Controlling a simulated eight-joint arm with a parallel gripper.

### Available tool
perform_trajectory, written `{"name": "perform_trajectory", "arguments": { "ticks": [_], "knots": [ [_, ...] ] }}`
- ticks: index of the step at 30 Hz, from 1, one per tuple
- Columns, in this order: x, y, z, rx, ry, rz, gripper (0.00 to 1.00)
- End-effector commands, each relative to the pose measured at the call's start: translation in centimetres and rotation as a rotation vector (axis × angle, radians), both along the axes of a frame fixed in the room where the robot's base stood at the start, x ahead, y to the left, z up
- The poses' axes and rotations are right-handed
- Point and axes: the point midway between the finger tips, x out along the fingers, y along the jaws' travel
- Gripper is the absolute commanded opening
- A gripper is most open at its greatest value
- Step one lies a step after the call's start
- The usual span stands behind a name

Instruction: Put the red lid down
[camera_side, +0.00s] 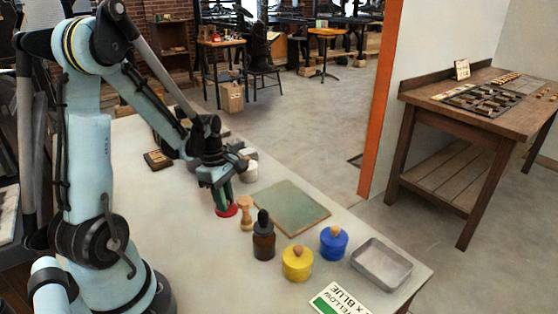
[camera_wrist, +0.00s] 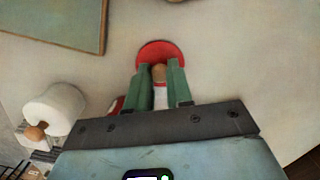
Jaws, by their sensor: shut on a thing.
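The red lid (camera_wrist: 160,50) is a round disc with a wooden knob. My gripper (camera_wrist: 160,72) is shut on that knob, one green finger on each side. In the side view the red lid (camera_side: 229,211) shows under the fingertips of my gripper (camera_side: 221,199), low at the table (camera_side: 190,240). I cannot tell whether it touches the table top. A partly hidden red thing (camera_wrist: 116,105) shows beside the left finger in the wrist view, and a white patch shows between the fingers.
A wooden handled piece (camera_side: 245,212) stands close right of the lid, near a green board (camera_side: 289,208). A dark dropper bottle (camera_side: 263,240), yellow pot (camera_side: 297,263), blue pot (camera_side: 333,243), metal tray (camera_side: 381,264) and card (camera_side: 340,300) stand nearer the front. A white pot (camera_side: 249,171) stands behind.

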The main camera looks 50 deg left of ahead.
Motion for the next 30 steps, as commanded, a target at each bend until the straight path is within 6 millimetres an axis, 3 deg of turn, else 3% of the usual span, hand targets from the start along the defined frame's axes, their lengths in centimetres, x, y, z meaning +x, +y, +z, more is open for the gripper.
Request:
{"name": "perform_trajectory", "arguments": {
  "ticks": [6, 7, 11, 23, 30],
  "knots": [
    [0.0, 0.0, -0.3, 0.000, 0.000, 0.000, 0.00],
    [0.0, 0.0, -0.3, 0.000, 0.000, 0.000, 0.25],
    [0.0, 0.0, -0.3, 0.000, 0.000, 0.000, 0.45],
    [0.0, 0.0, 0.2, 0.000, 0.000, 0.000, 0.46],
    [-0.2, 0.3, 2.9, 0.000, 0.000, 0.000, 0.46]
  ]
}}
